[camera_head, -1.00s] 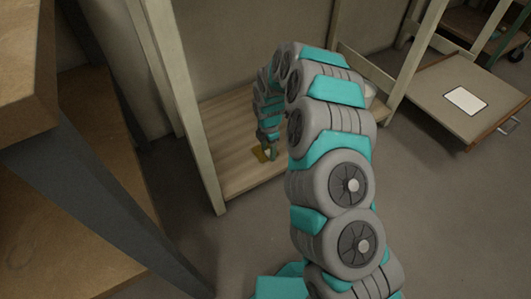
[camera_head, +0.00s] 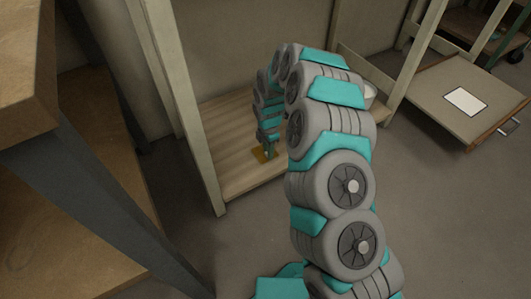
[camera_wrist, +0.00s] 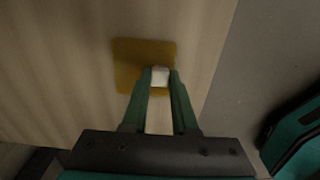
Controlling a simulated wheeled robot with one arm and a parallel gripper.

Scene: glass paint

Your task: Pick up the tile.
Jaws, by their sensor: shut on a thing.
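The tile is a flat amber square with a small white block, like a knob, on it. In the wrist view the tile (camera_wrist: 128,62) lies at top centre over the wooden shelf board, and the white knob (camera_wrist: 160,76) sits between my fingertips. My gripper (camera_wrist: 160,82) is shut on that knob. In the head view the tile (camera_head: 259,156) is a small amber patch on the low shelf, just under my gripper (camera_head: 268,153). I cannot tell whether the tile touches the board or is slightly raised. My arm hides the shelf's right part.
The low wooden shelf (camera_head: 225,128) stands between pale posts. A wooden bench (camera_head: 70,200) with grey legs is at left. A white bowl (camera_head: 370,91) shows partly behind my arm. The floor at right is clear.

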